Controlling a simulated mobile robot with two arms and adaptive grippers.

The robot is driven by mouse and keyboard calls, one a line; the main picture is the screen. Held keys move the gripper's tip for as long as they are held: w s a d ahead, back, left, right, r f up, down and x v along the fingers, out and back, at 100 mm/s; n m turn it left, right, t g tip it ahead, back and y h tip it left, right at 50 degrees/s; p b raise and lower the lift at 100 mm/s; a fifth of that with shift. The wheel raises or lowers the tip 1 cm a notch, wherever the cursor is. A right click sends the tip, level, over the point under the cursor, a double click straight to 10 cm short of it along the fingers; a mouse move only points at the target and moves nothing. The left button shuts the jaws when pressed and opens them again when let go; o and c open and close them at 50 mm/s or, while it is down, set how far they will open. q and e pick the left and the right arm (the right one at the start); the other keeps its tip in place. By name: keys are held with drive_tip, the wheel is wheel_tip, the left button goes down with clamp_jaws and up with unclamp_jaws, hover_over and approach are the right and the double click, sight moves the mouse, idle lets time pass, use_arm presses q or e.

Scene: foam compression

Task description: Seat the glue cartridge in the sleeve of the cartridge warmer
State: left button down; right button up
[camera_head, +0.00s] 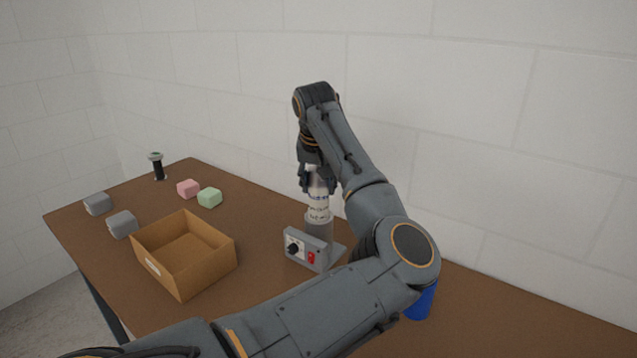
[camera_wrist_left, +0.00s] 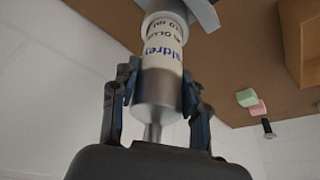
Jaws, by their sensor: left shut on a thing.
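The glue cartridge (camera_head: 319,211) is a white printed tube, held upright over the cartridge warmer (camera_head: 306,250). The warmer is a grey box with a black knob and a red switch, and its grey sleeve (camera_head: 318,232) stands behind the panel. The cartridge's lower end meets the sleeve's top; I cannot tell how deep it sits. My left gripper (camera_head: 318,187) is shut on the cartridge from above. My right gripper is not in view.
An open cardboard box (camera_head: 184,255) stands left of the warmer. A blue object (camera_head: 419,303) is partly hidden by my arm.

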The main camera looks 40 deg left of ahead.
use_arm(q)
drive_tip(key=shift+f+b, duration=1.65)
drive_tip(key=shift+f, duration=0.5)
drive_tip(key=c, duration=0.6)
unclamp_jaws()
approach(318, 200)
drive_tip(key=shift+w+a+r, duration=0.25)
drive_tip(key=shift+w+r, duration=0.1)
drive_tip(key=shift+r, duration=0.15)
